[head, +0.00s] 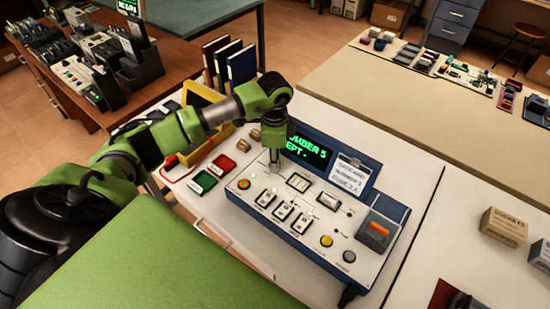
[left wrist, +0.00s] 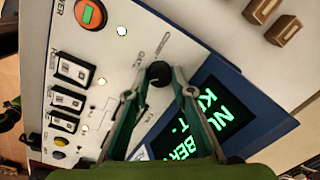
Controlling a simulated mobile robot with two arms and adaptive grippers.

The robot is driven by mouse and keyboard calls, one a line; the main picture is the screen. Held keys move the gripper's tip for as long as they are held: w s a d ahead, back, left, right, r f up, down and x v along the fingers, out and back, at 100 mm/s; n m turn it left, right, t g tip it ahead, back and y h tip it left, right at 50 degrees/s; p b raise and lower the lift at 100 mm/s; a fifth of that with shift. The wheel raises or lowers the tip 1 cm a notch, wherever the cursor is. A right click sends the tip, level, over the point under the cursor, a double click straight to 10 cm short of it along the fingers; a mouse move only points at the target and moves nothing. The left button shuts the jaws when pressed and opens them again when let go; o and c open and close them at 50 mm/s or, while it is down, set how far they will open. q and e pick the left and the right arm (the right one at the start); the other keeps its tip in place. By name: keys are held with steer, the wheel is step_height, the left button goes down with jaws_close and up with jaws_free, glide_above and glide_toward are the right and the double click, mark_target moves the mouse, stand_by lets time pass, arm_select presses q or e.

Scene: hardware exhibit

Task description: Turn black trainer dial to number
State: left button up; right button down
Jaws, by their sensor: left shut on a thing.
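The trainer panel (head: 347,222) is a white, blue-edged console on the white table. The black dial (left wrist: 159,73) shows in the left wrist view as a round dark knob on the panel face. My left gripper (head: 274,163) points down at the panel's back left. In the left wrist view its two fingers (left wrist: 159,78) are closed around the dial, one on each side. In the head view the gripper hides the dial. The green-lettered screen (head: 307,151) reads "NUMBER 5" and "KEPT -", partly covered. My right gripper is not in view.
Rocker switches (head: 282,210), a red-green button (head: 244,184), a yellow button (head: 326,241) and an orange switch (head: 379,229) are on the panel. A paper card (head: 349,174) stands beside the screen. Red and green boxes (head: 204,182) lie left of the panel.

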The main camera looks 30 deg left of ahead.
arm_select(q)
steer(key=o, duration=1.1)
step_height(320, 180, up, 12)
steer(key=shift+s, duration=0.3)
steer(key=shift+d, duration=0.1)
